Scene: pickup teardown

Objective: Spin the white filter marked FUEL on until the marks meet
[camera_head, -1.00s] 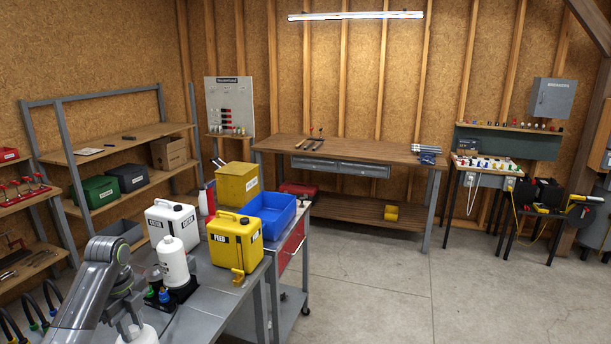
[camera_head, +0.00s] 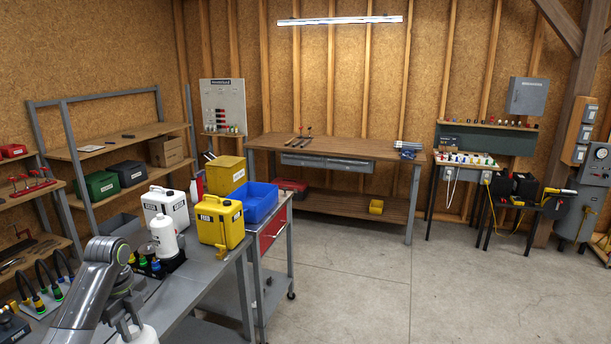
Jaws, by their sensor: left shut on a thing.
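My left gripper (camera_head: 128,325) is at the bottom left of the head view, at the end of my grey arm. It is shut on a white rounded thing (camera_head: 142,336), seemingly the white filter. The picture's lower edge cuts it off, and no FUEL marking or alignment marks can be read. A second white cylinder (camera_head: 165,240) with a narrower top stands upright in a black base (camera_head: 172,261) on the grey metal bench (camera_head: 205,278), apart from the gripper. My right gripper is not in view.
A white jug (camera_head: 163,204) and a yellow jug (camera_head: 220,222) stand behind the black base. A blue bin (camera_head: 254,200) and a yellow box (camera_head: 224,173) are beyond them. Black hoses (camera_head: 42,285) rise at the left.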

